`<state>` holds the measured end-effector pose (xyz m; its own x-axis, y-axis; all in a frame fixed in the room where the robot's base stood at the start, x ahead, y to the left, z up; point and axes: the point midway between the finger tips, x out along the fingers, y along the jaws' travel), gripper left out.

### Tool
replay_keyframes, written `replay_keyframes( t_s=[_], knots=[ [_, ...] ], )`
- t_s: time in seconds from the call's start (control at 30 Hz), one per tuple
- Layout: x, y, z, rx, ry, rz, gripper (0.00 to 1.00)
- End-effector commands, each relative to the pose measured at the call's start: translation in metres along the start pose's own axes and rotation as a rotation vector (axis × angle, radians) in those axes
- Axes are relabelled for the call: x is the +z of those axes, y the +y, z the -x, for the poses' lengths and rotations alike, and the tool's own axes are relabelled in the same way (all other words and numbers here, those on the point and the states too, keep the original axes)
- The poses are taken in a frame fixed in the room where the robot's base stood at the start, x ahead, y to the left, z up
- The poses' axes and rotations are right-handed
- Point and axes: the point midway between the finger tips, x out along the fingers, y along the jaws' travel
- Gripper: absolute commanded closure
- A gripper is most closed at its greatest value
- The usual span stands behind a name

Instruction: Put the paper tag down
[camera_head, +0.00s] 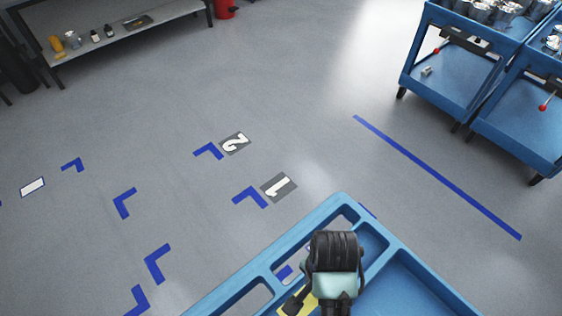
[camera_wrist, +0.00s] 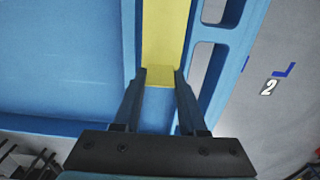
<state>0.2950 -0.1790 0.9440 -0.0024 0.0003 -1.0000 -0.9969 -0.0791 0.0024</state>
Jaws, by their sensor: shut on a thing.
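The paper tag (camera_wrist: 165,32) is a flat yellow strip. In the wrist view it runs from the top edge down to between my fingertips. My gripper (camera_wrist: 160,77) is shut on its near end, with one dark finger on each side. In the head view a bit of yellow (camera_head: 298,301) shows beside my wrist, over the blue cart (camera_head: 262,256); my fingertips are hidden there. The tag lies over or on the narrow section along the cart's slotted rim; I cannot tell whether it touches the surface.
The cart's wide blue tray (camera_wrist: 60,60) looks empty where visible. Slots (camera_wrist: 210,60) line its rim. Floor marks "1" (camera_head: 279,187) and "2" (camera_head: 235,143) lie beyond. Two loaded blue carts (camera_head: 440,80) stand at the upper right, a low shelf (camera_head: 130,30) at the upper left.

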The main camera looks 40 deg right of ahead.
Motion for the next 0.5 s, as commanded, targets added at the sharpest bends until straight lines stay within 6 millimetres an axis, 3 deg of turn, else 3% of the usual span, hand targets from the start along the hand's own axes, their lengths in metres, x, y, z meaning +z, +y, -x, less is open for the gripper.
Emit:
replay_keyframes(
  t_s=[0.1, 0.3, 0.5],
  knots=[
    [0.0, 0.001, -0.006, 0.002, -0.002, 0.0, 1.0],
    [0.001, 0.001, -0.041, 0.003, -0.003, 0.001, 1.0],
    [0.0, 0.0, -0.062, 0.002, -0.001, 0.0, 1.0]
  ],
)
